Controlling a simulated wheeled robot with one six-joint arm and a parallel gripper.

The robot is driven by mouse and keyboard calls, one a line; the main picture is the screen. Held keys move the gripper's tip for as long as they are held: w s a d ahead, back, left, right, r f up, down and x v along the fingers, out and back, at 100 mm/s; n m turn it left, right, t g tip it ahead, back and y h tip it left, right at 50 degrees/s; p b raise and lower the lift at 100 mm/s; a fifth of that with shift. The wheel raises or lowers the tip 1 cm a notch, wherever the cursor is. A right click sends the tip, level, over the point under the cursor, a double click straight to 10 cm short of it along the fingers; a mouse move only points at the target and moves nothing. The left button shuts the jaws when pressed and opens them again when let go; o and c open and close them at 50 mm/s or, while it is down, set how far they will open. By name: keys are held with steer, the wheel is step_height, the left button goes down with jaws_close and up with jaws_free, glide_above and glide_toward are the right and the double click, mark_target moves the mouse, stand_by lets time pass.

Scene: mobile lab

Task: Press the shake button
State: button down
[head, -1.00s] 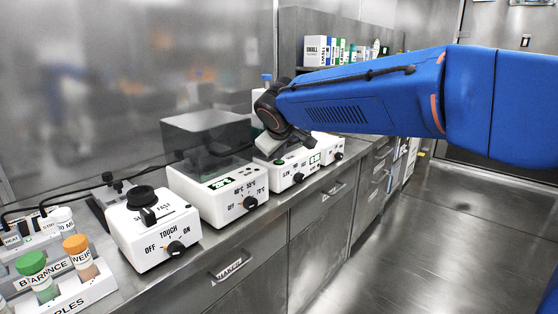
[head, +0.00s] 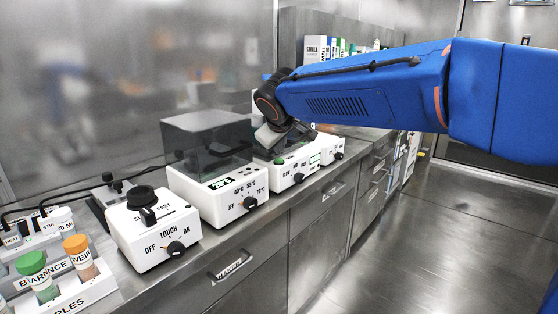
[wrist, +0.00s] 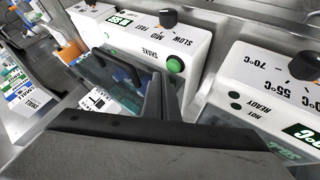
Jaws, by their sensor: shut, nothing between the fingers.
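The shake button (wrist: 175,65) is a round green button on the white front of the shaker (wrist: 140,36), beside the upside-down word SHAKE. In the head view the shaker (head: 294,174) is the third white device along the bench, and its green button (head: 279,161) shows small at its left. My gripper (wrist: 158,78) is shut and empty, its dark fingers pointing toward the shaker front. The fingertips appear just left of and below the button in the wrist view; I cannot tell how far off they are. In the head view my gripper's fingertips are hard to make out.
The shaker has a dark knob (wrist: 168,17) and a green display (wrist: 120,19). A heater (head: 228,204) with a dark clear lid stands beside it. A touch mixer (head: 153,232) and a sample rack (head: 82,292) are nearer. The floor (head: 430,240) to the right is clear.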

mark_target(279, 163)
step_height(279, 163, up, 5)
stand_by(0.7)
steer(key=shift+d, duration=0.1)
stand_by(0.4)
steer(key=s+d+f+m+g+h, duration=0.15)
steer(key=s+d+f, duration=0.25)
steer(key=s+d, duration=0.55)
steer(key=s+d+f+m+g+y, duration=0.1)
steer(key=s+d+f+m, duration=0.4)
steer(key=d, duration=0.8)
steer(key=s+d+f+m+g, duration=0.1)
steer(key=s+d+f, duration=0.4)
steer(key=s+f, duration=0.3)
steer(key=s+d+f+m+g, duration=0.1)
steer(key=s+d+f, duration=0.3)
steer(key=s, duration=1.2)
step_height(279, 163, down, 4)
steer(key=shift+d+r+m, duration=0.1)
steer(key=shift+d+m, duration=0.25)
steer(key=shift+m, duration=0.3)
